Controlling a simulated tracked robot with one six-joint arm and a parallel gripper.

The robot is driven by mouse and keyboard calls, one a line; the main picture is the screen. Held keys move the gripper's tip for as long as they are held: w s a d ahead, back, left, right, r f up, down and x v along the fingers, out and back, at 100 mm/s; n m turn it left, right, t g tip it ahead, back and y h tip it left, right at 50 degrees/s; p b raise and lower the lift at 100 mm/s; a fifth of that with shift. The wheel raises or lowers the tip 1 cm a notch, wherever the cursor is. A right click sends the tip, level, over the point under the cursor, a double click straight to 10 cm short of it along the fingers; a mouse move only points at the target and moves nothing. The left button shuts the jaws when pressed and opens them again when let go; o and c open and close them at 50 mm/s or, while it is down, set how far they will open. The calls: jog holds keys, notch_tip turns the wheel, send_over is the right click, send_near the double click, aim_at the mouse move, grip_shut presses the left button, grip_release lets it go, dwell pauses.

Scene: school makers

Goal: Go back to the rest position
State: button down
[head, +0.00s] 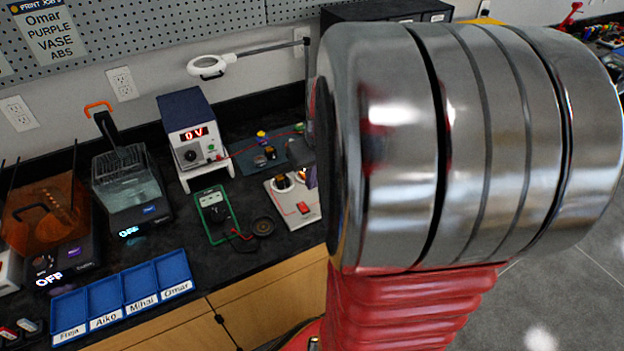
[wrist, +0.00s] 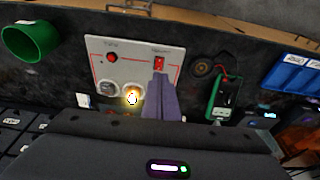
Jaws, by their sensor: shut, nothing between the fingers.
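My gripper (wrist: 160,80) shows in the wrist view as purple-grey fingers pressed together, with nothing between them. Its tips appear over the white board, just by the red rocker switch (wrist: 159,63); I cannot tell whether they touch it. The white board (wrist: 128,65) also carries a red knob or button, round sockets and a glowing bulb (wrist: 131,97). In the head view my own arm's large metal joint fills the right half and hides most of the gripper. The white board (head: 283,206) shows there, partly covered, with its red switch.
Close to the board are a green multimeter (head: 215,212), a power supply (head: 190,135) reading 0 V and a lamp (head: 207,67). A blue labelled tray (head: 105,315) lies at the front left. A green cup (wrist: 30,38) stands beside the board in the wrist view. Open floor lies at right.

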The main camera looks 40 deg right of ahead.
dwell(0.5)
jog(key=s+a+r+n+t, duration=0.1)
jog(key=s+a+r, duration=0.1)
jog(key=a, duration=0.6)
jog(key=s+a+r+n+t, duration=0.1)
jog(key=a+r, duration=0.3)
jog(key=a, duration=0.5)
jog(key=s+a+r+n+t, duration=0.1)
jog(key=s+a+r, duration=0.2)
jog(key=a, duration=0.6)
jog(key=shift+s+r+y, duration=0.3)
jog(key=shift+r+y, duration=0.1)
jog(key=shift+r, duration=0.15)
jog(key=shift+d, duration=0.1)
jog(key=shift+d, duration=0.1)
